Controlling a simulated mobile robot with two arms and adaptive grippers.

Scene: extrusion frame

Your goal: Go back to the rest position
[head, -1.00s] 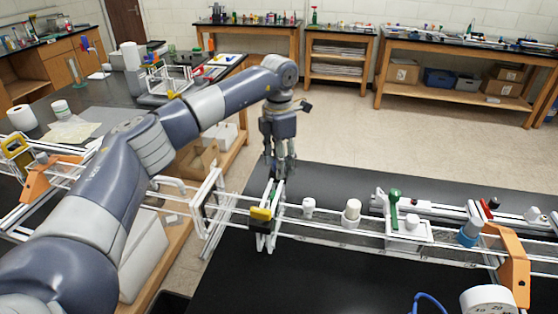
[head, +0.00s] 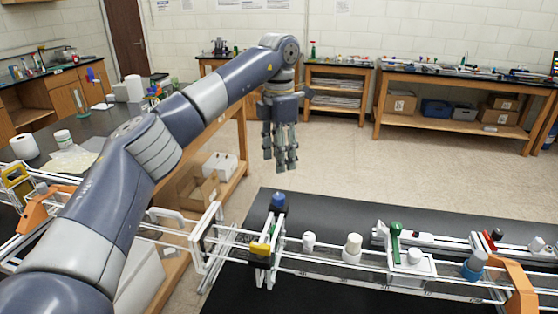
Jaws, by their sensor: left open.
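My left gripper (head: 281,165) hangs fingers-down at the upper middle of the head view, above the floor beyond the black table. Its fingers are apart and nothing shows between them. A white extrusion frame (head: 345,269) runs along the black table (head: 300,297) below it. A blue-topped part (head: 279,201) stands at the frame's left end, below the gripper and clear of it. My right gripper is not in view.
On the frame are a yellow part (head: 260,249), white cylinders (head: 352,246), a green-handled part (head: 396,243) and an orange bracket (head: 518,287). A side bench (head: 100,122) stands left, behind my arm. Open floor (head: 350,155) lies beyond the table.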

